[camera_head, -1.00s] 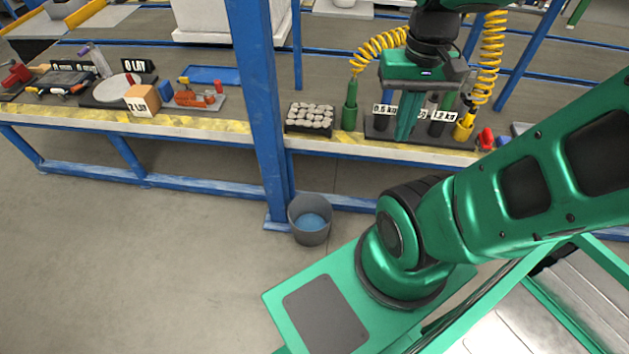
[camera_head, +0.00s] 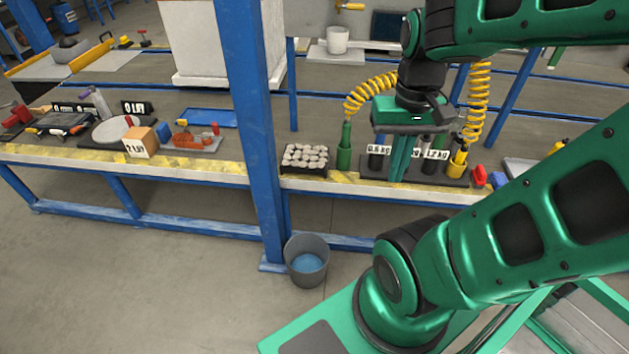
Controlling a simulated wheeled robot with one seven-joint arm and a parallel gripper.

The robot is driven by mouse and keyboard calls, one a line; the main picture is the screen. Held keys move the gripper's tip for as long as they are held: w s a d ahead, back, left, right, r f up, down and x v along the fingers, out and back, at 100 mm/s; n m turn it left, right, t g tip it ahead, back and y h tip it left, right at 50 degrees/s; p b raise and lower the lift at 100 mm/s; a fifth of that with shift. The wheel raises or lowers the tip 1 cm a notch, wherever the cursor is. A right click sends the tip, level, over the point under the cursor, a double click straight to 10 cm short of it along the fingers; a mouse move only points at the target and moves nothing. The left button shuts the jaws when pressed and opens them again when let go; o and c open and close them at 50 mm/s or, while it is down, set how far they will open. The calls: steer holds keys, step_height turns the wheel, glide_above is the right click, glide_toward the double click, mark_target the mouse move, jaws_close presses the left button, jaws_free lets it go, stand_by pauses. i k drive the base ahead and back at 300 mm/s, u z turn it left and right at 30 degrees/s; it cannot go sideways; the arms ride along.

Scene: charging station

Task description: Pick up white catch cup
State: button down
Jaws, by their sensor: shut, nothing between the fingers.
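A white cup (camera_head: 338,40) stands at the back, on a pale grey plate (camera_head: 337,57) beyond the bench; it is the only white cup in view. My gripper (camera_head: 399,178) hangs pointing down over the front right of the bench, well in front of the cup and to its right. Its fingers are together and empty. They hide part of the rack of weighted tools behind them.
A blue post (camera_head: 250,110) stands left of my gripper. Yellow coiled hoses (camera_head: 478,100) hang close to it, above a green holder (camera_head: 344,150) and a yellow holder (camera_head: 457,163). A tray of grey pieces (camera_head: 305,158) sits on the bench.

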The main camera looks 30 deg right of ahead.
mark_target(337, 37)
steer(key=k, duration=1.05)
steer(key=z, duration=0.45)
steer(key=i, duration=1.5)
steer(key=u, duration=0.25)
